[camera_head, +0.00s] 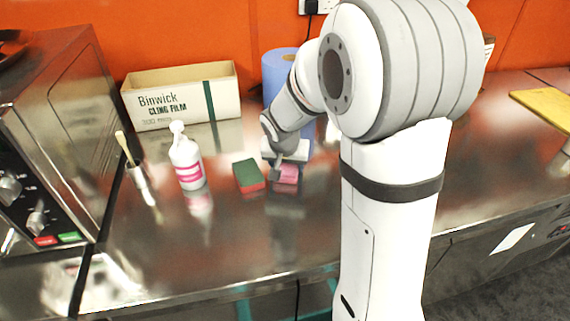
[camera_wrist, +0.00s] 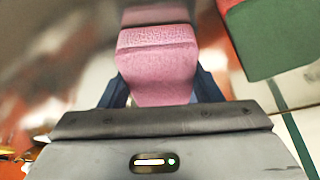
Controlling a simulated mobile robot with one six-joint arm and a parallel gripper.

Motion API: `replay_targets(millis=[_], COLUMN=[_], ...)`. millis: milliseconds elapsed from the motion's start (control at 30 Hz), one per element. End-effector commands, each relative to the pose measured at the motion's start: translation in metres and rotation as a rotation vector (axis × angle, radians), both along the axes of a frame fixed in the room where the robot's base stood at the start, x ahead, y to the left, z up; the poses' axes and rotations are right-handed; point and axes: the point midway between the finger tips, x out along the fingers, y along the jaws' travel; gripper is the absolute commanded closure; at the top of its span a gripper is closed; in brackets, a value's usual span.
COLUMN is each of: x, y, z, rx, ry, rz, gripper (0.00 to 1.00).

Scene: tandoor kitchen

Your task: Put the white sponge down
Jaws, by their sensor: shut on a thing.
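A pink sponge-like block (camera_wrist: 157,62) is between the two dark blue fingers of my gripper (camera_wrist: 161,88) in the wrist view. No white sponge shows; the held block looks pink in both views. In the head view my gripper (camera_head: 288,164) is low over the steel counter, shut on the pink block (camera_head: 287,174), which is partly hidden by the gripper. The block is very low, with a pink reflection just below it; I cannot tell whether it touches the counter.
A green and red sponge (camera_head: 249,175) lies just left of the gripper. A white pump bottle (camera_head: 186,163), a small pot with a brush (camera_head: 138,178) and a cling film box (camera_head: 183,97) stand farther left. A blue roll (camera_head: 279,70) stands behind. The counter front (camera_head: 240,245) is clear.

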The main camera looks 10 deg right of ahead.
Motion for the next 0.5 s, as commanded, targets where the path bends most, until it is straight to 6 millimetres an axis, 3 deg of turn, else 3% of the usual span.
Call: replay_targets(millis=[33,67,200,300,500], x=[0.0,0.0001,0.0,0.0,0.0], y=[0.0,0.0,-0.0001,-0.0001,-0.0002], z=[-0.0032,-0.0014,-0.0012,-0.0012,-0.0009], rx=[0.0,0.0,0.0,0.0,0.0], ry=[0.0,0.0,0.0,0.0,0.0], rz=[0.0,0.0,0.0,0.0,0.0], gripper=[0.6,0.4,0.28,0.2,0.2])
